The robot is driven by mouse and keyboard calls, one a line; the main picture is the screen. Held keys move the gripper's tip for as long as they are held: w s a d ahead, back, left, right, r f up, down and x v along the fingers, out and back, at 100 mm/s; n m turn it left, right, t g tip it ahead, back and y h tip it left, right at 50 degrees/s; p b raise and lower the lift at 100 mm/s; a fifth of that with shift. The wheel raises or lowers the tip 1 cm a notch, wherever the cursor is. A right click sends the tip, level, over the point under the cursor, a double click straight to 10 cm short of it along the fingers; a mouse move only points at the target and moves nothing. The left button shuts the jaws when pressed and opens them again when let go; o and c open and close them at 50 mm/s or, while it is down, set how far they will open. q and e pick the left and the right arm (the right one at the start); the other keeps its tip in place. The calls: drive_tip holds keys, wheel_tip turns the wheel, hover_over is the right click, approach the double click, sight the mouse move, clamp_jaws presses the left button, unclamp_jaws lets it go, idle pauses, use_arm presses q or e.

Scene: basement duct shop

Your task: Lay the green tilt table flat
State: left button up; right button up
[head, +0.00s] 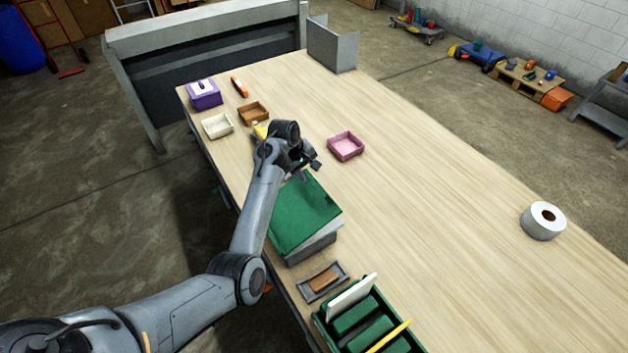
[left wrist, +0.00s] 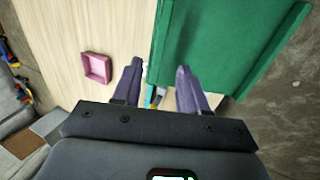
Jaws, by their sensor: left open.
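The green tilt table (head: 303,217) has a flat green top on a grey base, at the left edge of the workbench. How steeply its top leans is hard to judge. In the left wrist view its green panel (left wrist: 215,45), with raised side rims, fills the upper right. My left gripper (head: 303,168) is over the far end of the tilt table. In the left wrist view my left gripper (left wrist: 158,80) is open, its two purple-grey fingers spread on either side of a panel corner. I cannot tell whether they touch it. My right gripper is not in view.
A pink tray (head: 346,146) lies right of the gripper; a brown tray (head: 253,113), white tray (head: 217,125) and purple box (head: 204,95) stand beyond. A small grey tray (head: 322,282) and green crate (head: 366,325) are nearer.

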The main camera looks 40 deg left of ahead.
sight(315, 183)
use_arm(q)
drive_tip(key=x, duration=0.7)
drive_tip(key=shift+f, duration=0.1)
clamp_jaws()
drive_tip(key=shift+a, duration=0.1)
